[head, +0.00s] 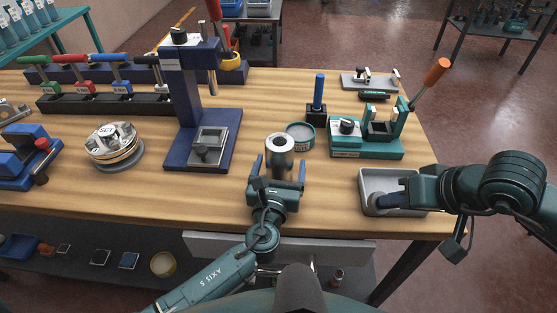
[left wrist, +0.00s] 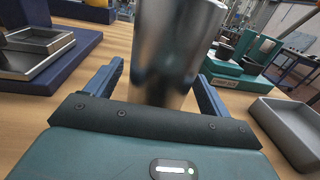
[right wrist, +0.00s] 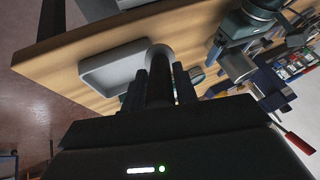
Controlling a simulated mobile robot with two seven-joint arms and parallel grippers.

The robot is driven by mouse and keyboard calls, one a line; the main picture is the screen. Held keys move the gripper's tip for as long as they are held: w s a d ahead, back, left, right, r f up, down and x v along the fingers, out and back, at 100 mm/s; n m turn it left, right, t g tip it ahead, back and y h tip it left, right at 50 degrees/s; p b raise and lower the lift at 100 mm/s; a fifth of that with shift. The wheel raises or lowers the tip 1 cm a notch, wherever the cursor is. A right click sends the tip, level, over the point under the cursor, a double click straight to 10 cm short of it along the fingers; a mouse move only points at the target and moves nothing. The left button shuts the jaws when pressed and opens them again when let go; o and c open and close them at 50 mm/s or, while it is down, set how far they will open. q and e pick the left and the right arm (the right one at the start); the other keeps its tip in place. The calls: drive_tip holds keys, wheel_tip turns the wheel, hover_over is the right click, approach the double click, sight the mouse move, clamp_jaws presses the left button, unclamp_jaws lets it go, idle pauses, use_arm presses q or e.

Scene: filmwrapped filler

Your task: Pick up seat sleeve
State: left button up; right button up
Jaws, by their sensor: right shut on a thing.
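My right gripper (head: 384,200) is low over the grey tray (head: 366,181) at the right of the bench. In the right wrist view its fingers (right wrist: 160,88) are shut on a dark round piece with a grey rounded end, likely the seat sleeve (right wrist: 160,60). My left gripper (head: 278,175) is open in front of an upright metal cylinder (head: 280,143). In the left wrist view its fingers stand either side of the cylinder (left wrist: 172,50), with gaps showing.
A blue press (head: 185,105) stands left of the cylinder. A green fixture (head: 375,148) with an orange-handled lever stands behind the tray. A round tin (head: 300,135) and a blue-handled tool (head: 318,95) are behind the cylinder.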

sight(279, 142)
use_arm(q)
drive_tip(key=c, duration=1.2)
drive_tip(key=shift+w+r, duration=0.1)
drive_tip(key=shift+r, duration=0.25)
use_arm(e)
drive_tip(key=shift+w+r, duration=0.1)
use_arm(q)
wheel_tip(279, 142, up, 9)
drive_tip(key=shift+r+p, duration=0.2)
drive_tip(key=shift+p, duration=0.25)
use_arm(e)
drive_tip(key=shift+r, duration=0.35)
